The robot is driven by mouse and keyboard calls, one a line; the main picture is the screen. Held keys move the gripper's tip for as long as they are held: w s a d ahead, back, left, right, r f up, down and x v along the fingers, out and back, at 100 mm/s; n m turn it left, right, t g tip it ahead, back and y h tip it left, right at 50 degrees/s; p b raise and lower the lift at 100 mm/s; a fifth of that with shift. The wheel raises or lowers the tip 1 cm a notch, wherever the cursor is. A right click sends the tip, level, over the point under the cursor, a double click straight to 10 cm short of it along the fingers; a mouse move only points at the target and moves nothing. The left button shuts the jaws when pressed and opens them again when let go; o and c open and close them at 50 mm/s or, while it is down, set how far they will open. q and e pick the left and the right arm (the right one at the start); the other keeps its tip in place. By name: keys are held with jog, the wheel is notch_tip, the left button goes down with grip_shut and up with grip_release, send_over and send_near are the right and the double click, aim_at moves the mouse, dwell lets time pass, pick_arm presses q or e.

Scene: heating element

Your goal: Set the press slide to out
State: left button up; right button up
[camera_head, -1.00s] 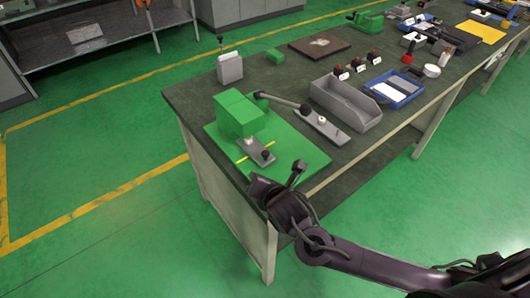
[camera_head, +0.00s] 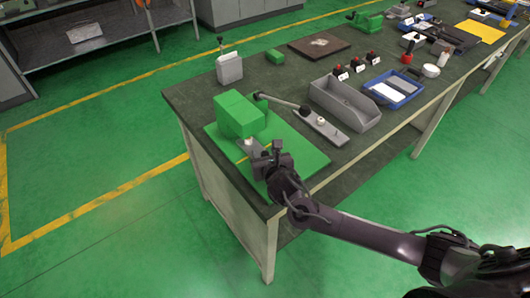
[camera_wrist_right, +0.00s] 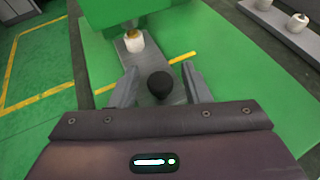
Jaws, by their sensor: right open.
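The green press (camera_head: 238,114) stands on a green base plate (camera_head: 306,158) at the near left corner of the workbench. Its grey slide (camera_wrist_right: 184,94) sticks out from under the press body, with a black knob (camera_wrist_right: 160,85) at the near end and a white round part (camera_wrist_right: 134,41) farther in. A yellow line (camera_wrist_right: 181,57) crosses the plate beside the slide. My right gripper (camera_wrist_right: 160,88) is open, with its fingers on either side of the black knob; I cannot tell whether they touch it. In the head view my right gripper (camera_head: 259,156) hides most of the slide. My left gripper is out of view.
A grey open bin (camera_head: 345,104) stands beyond. A grey holder (camera_head: 229,68) stands behind the press. The floor at the left is clear.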

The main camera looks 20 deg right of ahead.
jog(key=shift+w, duration=0.1)
jog(key=shift+c, duration=0.4)
grip_shut()
jog(key=shift+s+d+p, duration=0.1)
jog(key=shift+s+p, duration=0.15)
jog(key=shift+p, duration=0.1)
jog(key=s+d+p, duration=0.1)
jog(key=s+p, duration=0.1)
jog(key=s, duration=0.1)
jog(key=s+d+p, duration=0.1)
jog(key=s+p, duration=0.1)
jog(key=s, duration=0.1)
jog(key=s+d+p, duration=0.1)
jog(key=s+p, duration=0.1)
jog(key=s, duration=0.1)
jog(key=shift+d+p, duration=0.1)
jog(key=shift+p, duration=0.2)
jog(key=shift+f, duration=0.15)
jog(key=shift+s, duration=0.1)
